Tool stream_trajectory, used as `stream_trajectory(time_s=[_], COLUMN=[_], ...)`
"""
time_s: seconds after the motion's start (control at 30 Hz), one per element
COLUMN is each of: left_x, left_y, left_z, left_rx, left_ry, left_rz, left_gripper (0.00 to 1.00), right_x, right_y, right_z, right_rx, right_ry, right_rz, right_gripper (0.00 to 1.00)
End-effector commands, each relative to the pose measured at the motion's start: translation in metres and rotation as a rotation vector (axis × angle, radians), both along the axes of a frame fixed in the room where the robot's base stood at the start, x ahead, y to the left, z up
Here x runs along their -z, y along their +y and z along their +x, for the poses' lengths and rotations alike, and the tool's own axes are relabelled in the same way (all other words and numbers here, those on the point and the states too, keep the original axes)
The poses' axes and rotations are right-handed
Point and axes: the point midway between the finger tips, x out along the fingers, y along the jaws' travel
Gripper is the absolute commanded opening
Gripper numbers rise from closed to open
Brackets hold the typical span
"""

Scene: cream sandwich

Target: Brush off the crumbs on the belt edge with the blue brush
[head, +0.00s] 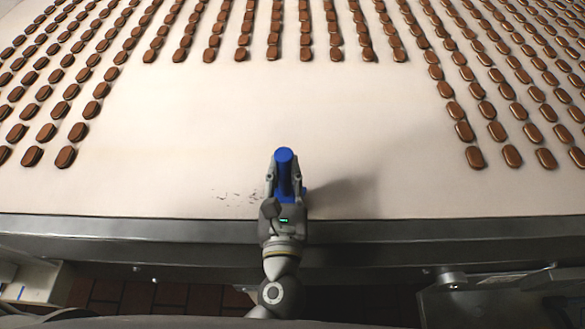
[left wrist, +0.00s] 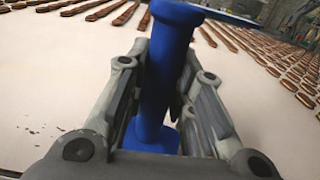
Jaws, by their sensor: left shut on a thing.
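The blue brush (head: 284,158) is in my left gripper (head: 285,178), above the near edge of the pale belt (head: 180,110). My left gripper is shut on its handle. In the left wrist view the brush (left wrist: 163,80) stands between the two fingers of the gripper (left wrist: 160,95), and its lower part is partly hidden. Dark crumbs (head: 228,196) lie on the belt near its front edge, just left of the gripper. They also show in the left wrist view (left wrist: 42,130). Whether the brush touches the belt I cannot tell. My right gripper is not in view.
Rows of brown sandwich biscuits (head: 465,131) cover the belt at the back and both sides. The middle of the belt is clear. A grey metal rail (head: 130,228) runs along the belt's front edge. A metal part (head: 490,295) stands at the lower right.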

Motion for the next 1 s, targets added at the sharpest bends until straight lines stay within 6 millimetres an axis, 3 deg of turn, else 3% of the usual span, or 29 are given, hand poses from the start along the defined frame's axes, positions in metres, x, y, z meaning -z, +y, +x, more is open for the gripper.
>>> stream_trajectory(time_s=[1.0], left_x=[0.004], left_y=[0.061], left_z=[-0.003], left_rx=[-0.001], left_ry=[-0.003], left_rz=[0.006], left_gripper=[0.00], right_x=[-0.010], right_y=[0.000], right_z=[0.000], right_rx=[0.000], right_ry=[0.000], right_rz=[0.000], right_gripper=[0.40])
